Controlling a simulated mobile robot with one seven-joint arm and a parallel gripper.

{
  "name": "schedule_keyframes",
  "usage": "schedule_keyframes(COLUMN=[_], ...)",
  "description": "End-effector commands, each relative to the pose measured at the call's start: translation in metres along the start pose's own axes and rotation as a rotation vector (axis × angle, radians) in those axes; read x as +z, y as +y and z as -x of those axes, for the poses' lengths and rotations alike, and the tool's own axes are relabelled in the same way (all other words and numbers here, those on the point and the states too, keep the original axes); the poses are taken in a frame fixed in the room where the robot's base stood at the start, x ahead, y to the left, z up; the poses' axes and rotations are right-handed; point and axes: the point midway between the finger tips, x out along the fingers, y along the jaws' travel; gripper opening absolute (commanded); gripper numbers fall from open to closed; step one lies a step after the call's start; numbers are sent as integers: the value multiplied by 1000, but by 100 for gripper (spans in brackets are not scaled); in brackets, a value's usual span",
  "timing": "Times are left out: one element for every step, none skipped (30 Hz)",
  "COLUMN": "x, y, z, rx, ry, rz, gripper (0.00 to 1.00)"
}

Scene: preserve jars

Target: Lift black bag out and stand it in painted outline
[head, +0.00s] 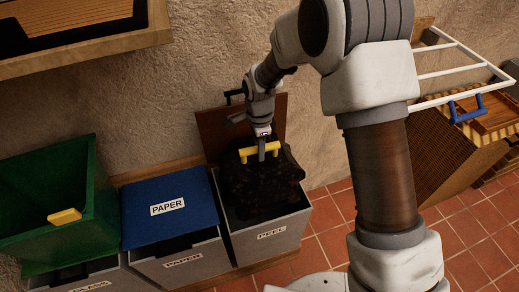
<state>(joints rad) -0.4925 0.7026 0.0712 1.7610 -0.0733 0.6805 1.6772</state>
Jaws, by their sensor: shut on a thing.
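The black bag (262,186) is dark and lumpy with a yellow handle (261,152) on top. It is in the open grey bin labelled PEEL (272,237), with its upper part standing above the bin's rim. My gripper (262,151) is above the bag, shut on the yellow handle. The bag's lower part is hidden inside the bin. I see no painted outline in this view.
A grey bin with a blue lid (170,232), marked PAPER, stands to the left. Left of it is a green bin (50,215). A brown raised lid (215,132) is behind the bag. A white rack (450,75) and wicker basket (450,150) stand right. Red floor tiles (325,240) are clear.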

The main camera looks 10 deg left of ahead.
Motion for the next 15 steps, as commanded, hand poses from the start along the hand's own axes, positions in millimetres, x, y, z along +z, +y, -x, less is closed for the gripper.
schedule_keyframes(x=[0, 0, 0, 0, 0, 0, 0, 0, 0, 0, 0, 0, 0, 0, 0], y=[-1, -1, -1, -1, -1, -1, -1, -1, -1, -1, -1, -1, -1, -1, -1], z=[5, 6, 8, 9, 10, 12, 13, 14, 16, 17, 18, 18, 19, 19, 20], rx=[-4, -4, -4, -4, -3, -3, -3, -3, -3, -3, -3, -3, -3, -3, -3], ry=[0, 0, 0, 0, 0, 0, 0, 0, 0, 0, 0, 0, 0, 0, 0], rz=[0, 0, 0, 0, 0, 0, 0, 0, 1, 1, 1, 1, 1, 1, 1], gripper=[0, 0, 0, 0, 0, 0, 0, 0, 0, 0, 0, 0, 0, 0, 0])
